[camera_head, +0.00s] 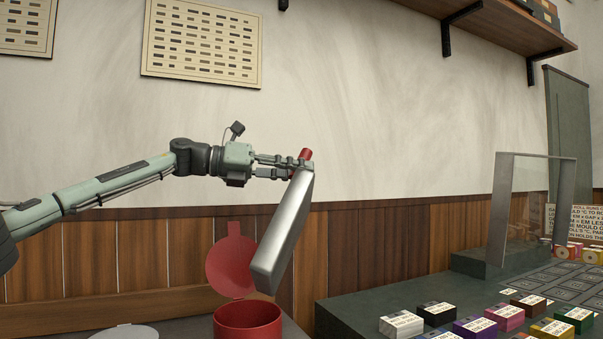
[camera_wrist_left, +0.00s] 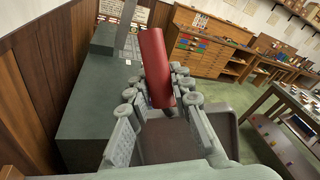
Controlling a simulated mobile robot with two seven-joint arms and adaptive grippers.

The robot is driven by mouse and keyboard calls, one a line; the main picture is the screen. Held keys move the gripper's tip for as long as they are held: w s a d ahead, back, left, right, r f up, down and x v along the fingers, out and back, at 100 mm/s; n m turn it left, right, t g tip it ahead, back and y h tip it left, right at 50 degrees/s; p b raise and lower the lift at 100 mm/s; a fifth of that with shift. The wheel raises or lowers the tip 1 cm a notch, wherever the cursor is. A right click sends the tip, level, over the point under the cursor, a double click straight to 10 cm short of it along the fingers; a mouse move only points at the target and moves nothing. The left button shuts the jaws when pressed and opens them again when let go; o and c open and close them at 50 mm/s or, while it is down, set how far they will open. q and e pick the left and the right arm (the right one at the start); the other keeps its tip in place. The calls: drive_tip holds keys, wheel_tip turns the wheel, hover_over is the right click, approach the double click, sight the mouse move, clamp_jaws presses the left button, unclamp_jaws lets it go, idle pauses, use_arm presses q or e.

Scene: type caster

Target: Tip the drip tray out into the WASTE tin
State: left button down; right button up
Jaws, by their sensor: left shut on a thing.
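The drip tray (camera_head: 285,235) is a grey metal tray with a red handle (camera_head: 305,154). My left gripper (camera_head: 295,167) is shut on that handle, which also shows between the fingers in the left wrist view (camera_wrist_left: 154,65). The tray hangs steeply tilted, its lower end above a red tin (camera_head: 248,324) with its round red lid (camera_head: 232,265) standing open behind. No WASTE lettering shows on the tin. The tray's inner face is turned away, so I cannot tell whether anything is in it or pouring out. My right gripper is not in view.
A grey-green bench (camera_head: 360,312) at the right carries several coloured labelled blocks (camera_head: 475,327) and a clear upright panel in a grey frame (camera_head: 535,200). A pale round lid or disc (camera_head: 125,332) lies left of the tin. The wooden wainscot (camera_head: 150,250) runs behind.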

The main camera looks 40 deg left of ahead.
use_arm(q)
drive_tip(key=shift+w+d+f, duration=0.1)
drive_tip(key=shift+w+d, duration=0.1)
drive_tip(key=shift+d, duration=0.3)
drive_tip(key=w+d+f+m+g+y, duration=0.1)
drive_tip(key=w+d+f+g+y, duration=0.2)
drive_tip(key=d+f, duration=0.6)
drive_tip(key=w+d+f+m+g+y, duration=0.2)
drive_tip(key=w+d+f+g+y, duration=0.2)
drive_tip(key=d+f+y, duration=0.3)
drive_tip(key=shift+w+d+f, duration=0.75)
drive_tip(key=shift+d+f, duration=0.35)
drive_tip(key=shift+f, duration=0.15)
idle(0.9)
